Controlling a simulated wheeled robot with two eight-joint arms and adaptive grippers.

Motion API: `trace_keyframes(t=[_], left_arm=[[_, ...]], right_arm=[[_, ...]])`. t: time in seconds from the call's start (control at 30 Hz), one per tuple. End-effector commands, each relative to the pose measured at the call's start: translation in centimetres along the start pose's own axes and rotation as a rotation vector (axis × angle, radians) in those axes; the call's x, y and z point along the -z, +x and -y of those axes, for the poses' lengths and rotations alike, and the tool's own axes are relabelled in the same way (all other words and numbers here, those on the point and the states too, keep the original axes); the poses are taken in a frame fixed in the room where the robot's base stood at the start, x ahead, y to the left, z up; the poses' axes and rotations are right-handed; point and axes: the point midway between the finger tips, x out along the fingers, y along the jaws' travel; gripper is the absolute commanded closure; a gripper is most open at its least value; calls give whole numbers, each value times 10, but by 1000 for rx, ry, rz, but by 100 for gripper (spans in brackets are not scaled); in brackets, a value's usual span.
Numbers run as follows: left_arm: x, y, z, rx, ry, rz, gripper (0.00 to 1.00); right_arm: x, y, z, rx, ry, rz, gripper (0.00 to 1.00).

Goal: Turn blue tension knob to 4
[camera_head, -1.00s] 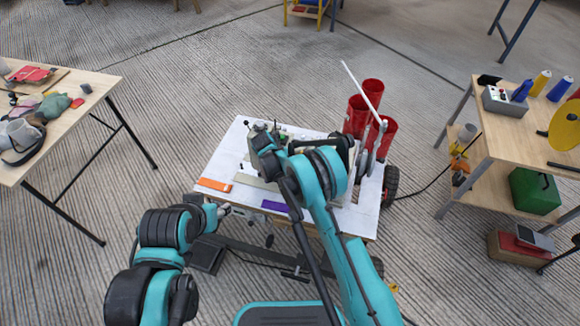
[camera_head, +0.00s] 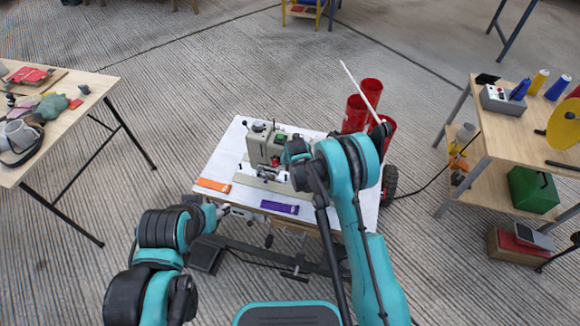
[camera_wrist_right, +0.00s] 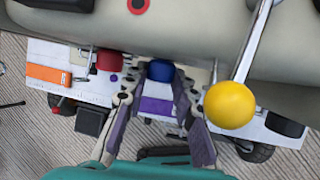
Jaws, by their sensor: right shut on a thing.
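The sewing machine (camera_head: 262,146) stands on the white-topped table, and its grey body spans the top of the right wrist view (camera_wrist_right: 190,30). The blue tension knob (camera_wrist_right: 160,71) sits on the machine's underside edge in that view. My right gripper (camera_wrist_right: 159,74) is shut on the blue knob, with one finger on each side of it. The knob's scale and number cannot be read. In the head view my right arm hides the right part of the machine. My left gripper (camera_head: 224,210) is at the table's front left edge, too small to judge its jaws.
A red knob (camera_wrist_right: 109,60) is left of the blue one. A yellow ball (camera_wrist_right: 229,104) on a metal lever is close to the right finger. Orange (camera_head: 213,185) and purple (camera_head: 279,207) strips lie on the table.

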Motion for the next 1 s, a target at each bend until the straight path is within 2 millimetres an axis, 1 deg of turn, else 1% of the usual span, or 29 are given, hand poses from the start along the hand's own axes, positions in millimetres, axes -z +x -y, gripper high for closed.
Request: trace_keyframes(t=[0.13,0.33,0.83,0.87,0.9,1.0], left_arm=[[0,0,0,0,0,0,53],[0,0,0,0,0,0,53],[0,0,0,0,0,0,53],[0,0,0,0,0,0,53],[0,0,0,0,0,0,53],[0,0,0,0,0,0,53]], right_arm=[[0,0,3,-69,31,0,100],[0,0,3,-127,53,-1,100],[0,1,3,-146,60,-1,100],[0,1,3,-146,60,-1,68],[0,1,3,-146,60,-1,65],[0,1,3,-146,60,-1,65]])
